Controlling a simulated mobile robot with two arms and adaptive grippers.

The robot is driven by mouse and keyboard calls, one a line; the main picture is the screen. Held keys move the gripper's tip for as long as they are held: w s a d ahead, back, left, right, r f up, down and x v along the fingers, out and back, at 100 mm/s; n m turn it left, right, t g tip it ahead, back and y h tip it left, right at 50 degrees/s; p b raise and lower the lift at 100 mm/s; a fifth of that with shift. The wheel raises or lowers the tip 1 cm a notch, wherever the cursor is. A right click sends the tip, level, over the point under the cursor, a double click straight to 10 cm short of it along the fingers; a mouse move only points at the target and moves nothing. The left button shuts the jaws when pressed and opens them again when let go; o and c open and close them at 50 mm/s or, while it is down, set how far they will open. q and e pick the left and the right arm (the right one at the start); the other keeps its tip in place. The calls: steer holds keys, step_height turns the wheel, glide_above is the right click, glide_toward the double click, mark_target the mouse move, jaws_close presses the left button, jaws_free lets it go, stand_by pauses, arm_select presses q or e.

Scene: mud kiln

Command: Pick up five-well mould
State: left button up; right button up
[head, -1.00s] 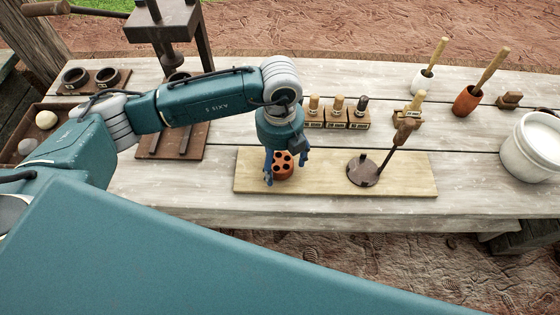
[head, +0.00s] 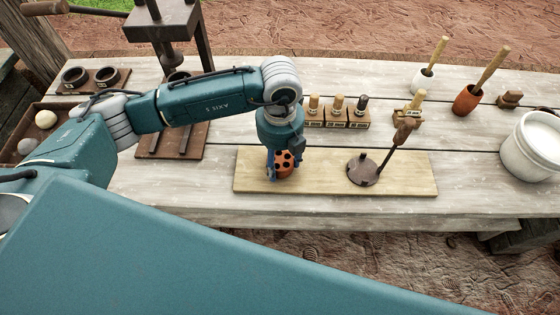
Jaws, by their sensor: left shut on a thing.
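The five-well mould (head: 284,164) is a small round terracotta-coloured block with several dark holes in its face. It is at the left part of a pale wooden board (head: 320,185) on the table. My left gripper (head: 285,168) comes down over it from above, with its blue fingers closed on the mould's sides. I cannot tell whether the mould still touches the board. My right gripper does not show.
A dark round stand with a leaning handle (head: 363,171) is on the board, right of the mould. Several small stamps in wooden blocks (head: 336,117) stand behind. A press (head: 172,95) is at left. Mortars (head: 467,99) and a white pot (head: 533,147) stand at right.

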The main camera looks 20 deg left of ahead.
mark_target(280, 159)
arm_select(q)
step_height(280, 159, up, 18)
steer(key=b, duration=0.2)
steer(key=s+a+f+n, duration=0.2)
steer(key=s+a+n, duration=0.1)
steer(key=n, duration=1.2)
steer(key=s+a+f+n, duration=0.2)
steer(key=s+n, duration=0.3)
steer(key=n, duration=1.1)
steer(key=shift+a+f+n, duration=0.3)
steer(key=shift+a+f, duration=0.1)
steer(key=shift+f, duration=0.1)
steer(key=shift+s, duration=0.1)
